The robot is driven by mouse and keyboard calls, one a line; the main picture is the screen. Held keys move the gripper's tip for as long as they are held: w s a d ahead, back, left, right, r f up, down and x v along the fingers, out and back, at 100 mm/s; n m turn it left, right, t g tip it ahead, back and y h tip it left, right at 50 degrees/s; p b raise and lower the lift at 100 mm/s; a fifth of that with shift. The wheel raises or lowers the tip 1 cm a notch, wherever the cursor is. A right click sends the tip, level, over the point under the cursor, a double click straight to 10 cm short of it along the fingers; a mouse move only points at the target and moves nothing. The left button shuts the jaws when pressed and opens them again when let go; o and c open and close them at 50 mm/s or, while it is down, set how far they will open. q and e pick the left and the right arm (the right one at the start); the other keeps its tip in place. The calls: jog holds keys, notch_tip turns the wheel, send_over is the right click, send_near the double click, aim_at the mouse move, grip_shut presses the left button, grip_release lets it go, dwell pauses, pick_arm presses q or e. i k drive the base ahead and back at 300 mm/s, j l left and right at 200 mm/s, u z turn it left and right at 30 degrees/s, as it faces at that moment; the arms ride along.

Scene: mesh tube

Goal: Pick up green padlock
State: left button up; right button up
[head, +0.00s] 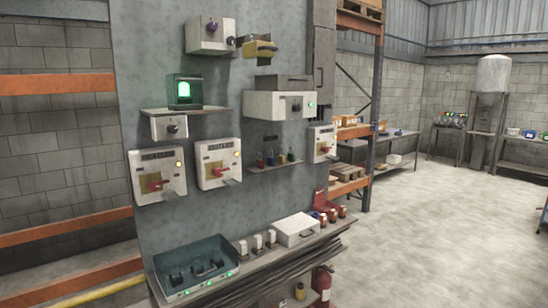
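A small green padlock (291,154) stands at the right end of a row of small coloured padlocks on a narrow wall shelf (280,168). A red padlock (271,158) and a blue one (260,160) stand to its left. They are small in the picture, so their shackles are hard to make out. Neither of my grippers is in view, and nothing of mine touches the padlocks.
Switch boxes with red handles (219,164) flank the shelf, and a white unit (278,105) hangs above it. Below, a bench (250,265) holds a teal tray (166,266) and a white case (297,230). A fire extinguisher (322,284) stands underneath. Open floor (430,240) lies to the right.

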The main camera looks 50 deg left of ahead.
aim_at(291, 156)
jog(key=u, duration=1.65)
jog(key=i+l+u, duration=0.15)
jog(key=u, duration=0.25)
jog(key=i+l+u, duration=0.25)
jog(key=u, duration=0.2)
jog(key=i+l+u, duration=0.15)
jog(key=i+l, duration=0.2)
jog(key=l, duration=0.15)
jog(key=i+l+u, duration=0.15)
jog(key=i+l, duration=0.2)
jog(key=l, duration=0.15)
jog(key=i+l, duration=0.2)
jog(key=l, duration=0.15)
jog(key=i+l, duration=0.15)
jog(key=l, duration=0.2)
jog(key=i+l+u, duration=0.1)
jog(key=i+l, duration=0.1)
jog(key=l, duration=0.1)
